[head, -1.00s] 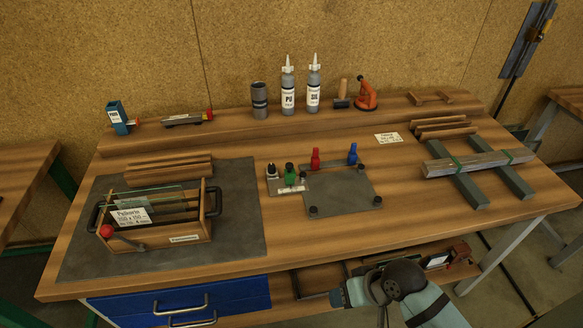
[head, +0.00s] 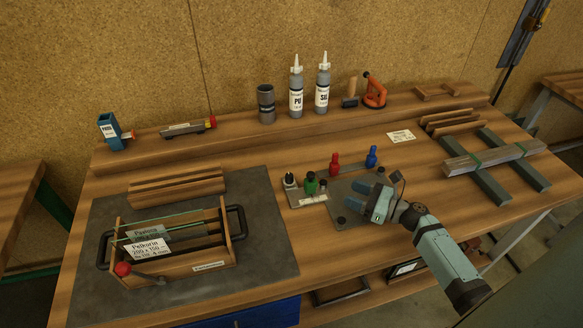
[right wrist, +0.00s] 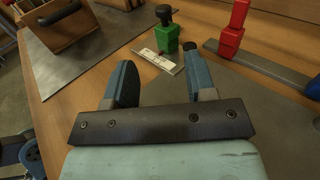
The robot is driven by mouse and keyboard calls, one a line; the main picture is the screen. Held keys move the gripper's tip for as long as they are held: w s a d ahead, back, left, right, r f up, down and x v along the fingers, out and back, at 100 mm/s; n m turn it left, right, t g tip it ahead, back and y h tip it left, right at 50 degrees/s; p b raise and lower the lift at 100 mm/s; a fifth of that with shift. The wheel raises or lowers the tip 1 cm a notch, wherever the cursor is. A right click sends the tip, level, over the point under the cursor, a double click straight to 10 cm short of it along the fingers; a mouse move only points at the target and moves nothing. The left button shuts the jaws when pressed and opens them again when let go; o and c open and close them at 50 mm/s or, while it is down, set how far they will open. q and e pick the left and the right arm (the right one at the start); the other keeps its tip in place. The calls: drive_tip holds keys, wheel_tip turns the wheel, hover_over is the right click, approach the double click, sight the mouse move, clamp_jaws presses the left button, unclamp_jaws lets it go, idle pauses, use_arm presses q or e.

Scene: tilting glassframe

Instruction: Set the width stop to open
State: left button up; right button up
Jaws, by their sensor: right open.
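A dark grey plate (head: 345,213) with colored fittings lies mid-bench. At its left is a green block with a black knob (head: 310,183), beside a pale marked strip (head: 313,200); the green block (right wrist: 166,40) also shows in the right wrist view. A red fitting (head: 334,164) and a blue fitting (head: 371,157) stand upright along the back. I cannot tell which of these is the width stop. My right gripper (head: 377,204) is over the plate's right part, open and empty. In the right wrist view its fingers (right wrist: 162,76) point towards the green block, apart from it. My left gripper is out of view.
A wooden crate (head: 185,262) with glass panes and a red-knobbed lever stands on a dark mat (head: 265,235) at left. Bottles (head: 296,88) and tools stand on the back shelf. Metal bars (head: 490,160) lie at right. Bench between mat and plate is narrow.

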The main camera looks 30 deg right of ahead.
sight(311, 173)
drive_tip(key=shift+w+d, duration=0.1)
drive_tip(key=shift+w, duration=0.4)
drive_tip(key=x, duration=0.2)
drive_tip(key=p+x, duration=0.1)
drive_tip(key=shift+w+a+r, duration=0.25)
drive_tip(key=shift+w+r, duration=0.05)
drive_tip(key=p+x, duration=0.1)
drive_tip(key=x, duration=0.7)
drive_tip(key=shift+w+a+f, duration=0.1)
drive_tip(key=shift+w+a, duration=0.3)
drive_tip(key=shift+w, duration=0.2)
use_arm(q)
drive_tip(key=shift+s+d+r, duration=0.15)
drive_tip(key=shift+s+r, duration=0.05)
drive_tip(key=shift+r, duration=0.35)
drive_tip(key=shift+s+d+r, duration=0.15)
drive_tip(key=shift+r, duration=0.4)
use_arm(e)
drive_tip(key=shift+c, duration=0.5)
